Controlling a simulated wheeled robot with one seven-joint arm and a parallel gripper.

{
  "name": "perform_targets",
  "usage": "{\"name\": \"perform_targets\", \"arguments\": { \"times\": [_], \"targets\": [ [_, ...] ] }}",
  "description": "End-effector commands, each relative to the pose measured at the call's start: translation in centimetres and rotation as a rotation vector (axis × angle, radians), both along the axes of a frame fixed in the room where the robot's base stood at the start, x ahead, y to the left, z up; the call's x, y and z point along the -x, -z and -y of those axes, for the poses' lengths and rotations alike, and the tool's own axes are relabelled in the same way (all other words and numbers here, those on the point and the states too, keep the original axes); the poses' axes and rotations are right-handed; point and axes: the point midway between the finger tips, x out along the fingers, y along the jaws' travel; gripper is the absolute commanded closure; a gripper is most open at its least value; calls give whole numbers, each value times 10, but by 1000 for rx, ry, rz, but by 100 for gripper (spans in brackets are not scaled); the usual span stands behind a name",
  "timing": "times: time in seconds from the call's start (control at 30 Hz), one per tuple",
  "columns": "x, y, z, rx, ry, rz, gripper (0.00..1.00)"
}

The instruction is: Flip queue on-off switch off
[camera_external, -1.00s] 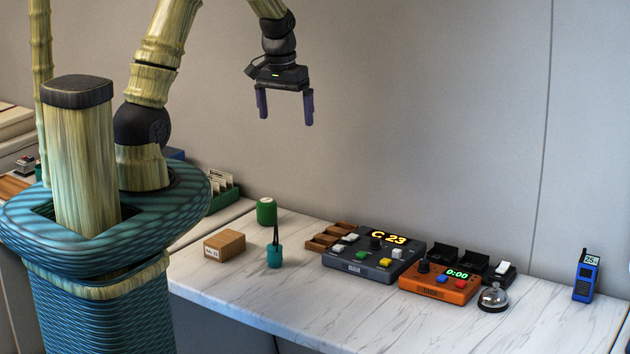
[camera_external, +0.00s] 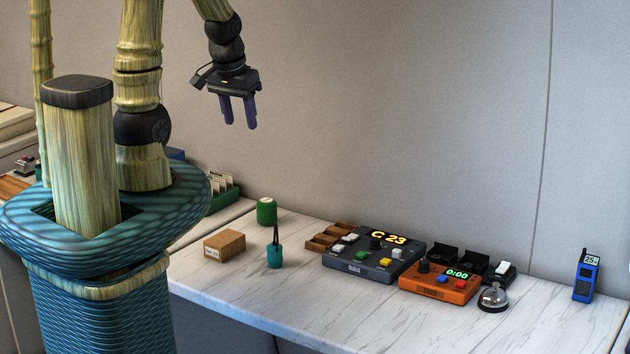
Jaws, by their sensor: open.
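The dark grey queue box (camera_external: 372,267) stands on the counter and its display reads "C 23" in yellow. My gripper (camera_external: 239,125) is open and empty, high above the left part of the counter, well up and to the left of the queue box.
An orange timer box (camera_external: 438,287) reading "0:00" and a silver bell (camera_external: 492,299) stand right of the queue box. Wooden trays (camera_external: 325,239) sit at its left. A cardboard box (camera_external: 224,246), teal cup (camera_external: 274,257) and green can (camera_external: 266,211) stand further left. A blue radio (camera_external: 584,278) stands far right.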

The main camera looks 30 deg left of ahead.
Motion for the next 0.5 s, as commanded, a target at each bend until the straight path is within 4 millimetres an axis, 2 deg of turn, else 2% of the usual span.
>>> {"name": "perform_targets", "arguments": {
  "times": [0.03, 0.17, 0.2, 0.23, 0.5],
  "targets": [
    [-1, 1, 0, 0, 0, -1, 63],
    [-14, 8, 3, 3, 0, -5, 88],
    [-21, 12, 5, 4, -1, -7, 96],
    [-28, 15, 6, 5, -1, -8, 100],
    [-107, 59, 30, 14, -3, -37, 100]
  ]
}}
